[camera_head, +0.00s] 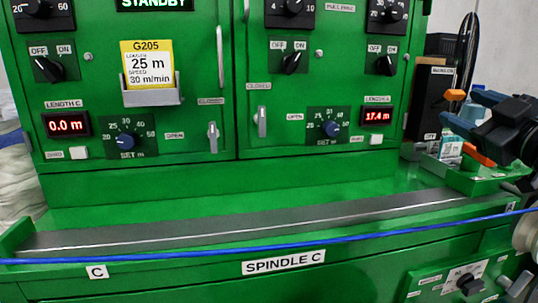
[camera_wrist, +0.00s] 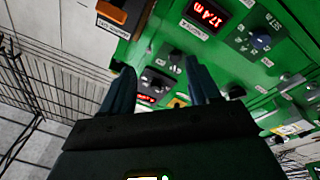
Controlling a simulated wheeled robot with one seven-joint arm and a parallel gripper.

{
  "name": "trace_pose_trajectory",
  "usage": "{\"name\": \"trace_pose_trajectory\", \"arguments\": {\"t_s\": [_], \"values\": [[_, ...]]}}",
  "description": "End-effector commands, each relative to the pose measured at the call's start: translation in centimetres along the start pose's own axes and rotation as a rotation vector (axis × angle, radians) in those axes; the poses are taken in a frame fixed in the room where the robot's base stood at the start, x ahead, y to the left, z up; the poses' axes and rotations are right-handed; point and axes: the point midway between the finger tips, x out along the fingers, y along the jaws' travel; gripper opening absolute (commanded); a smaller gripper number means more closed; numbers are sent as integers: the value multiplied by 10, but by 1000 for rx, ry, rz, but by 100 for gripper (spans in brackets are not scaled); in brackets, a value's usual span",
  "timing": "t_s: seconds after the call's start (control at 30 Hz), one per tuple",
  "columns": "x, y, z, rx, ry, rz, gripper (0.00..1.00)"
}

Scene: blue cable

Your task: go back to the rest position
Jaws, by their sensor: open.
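My gripper (camera_head: 462,108) is at the right edge of the head view, with its blue fingers apart and pointing left. It hangs above the right end of the green machine. In the wrist view its two blue fingers (camera_wrist: 158,72) are spread with nothing between them. The blue cable (camera_head: 250,248) runs along the front edge of the machine, across the whole width of the head view. The gripper is apart from it.
The green machine (camera_head: 220,185) fills the head view, with a yellow card (camera_head: 147,63), knobs and red displays. Small items, including an orange one (camera_head: 478,155), stand near my gripper at the right. A wire rack (camera_wrist: 60,85) is left in the wrist view.

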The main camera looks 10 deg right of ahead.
Motion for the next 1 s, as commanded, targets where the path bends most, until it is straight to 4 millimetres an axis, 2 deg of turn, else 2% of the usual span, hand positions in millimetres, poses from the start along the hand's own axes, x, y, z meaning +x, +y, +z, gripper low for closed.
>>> {"name": "trace_pose_trajectory", "arguments": {"t_s": [0.03, 0.27, 0.47, 0.7, 0.9, 1.0], "values": [[-4, -20, 9, 57, -11, 2, 61], [-37, -97, 44, 277, -62, 36, 61], [-82, -163, 66, 430, -125, 55, 61], [-152, -230, 81, 560, -209, 65, 61], [-221, -270, 83, 625, -277, 57, 61], [-258, -284, 81, 647, -307, 46, 61]]}}
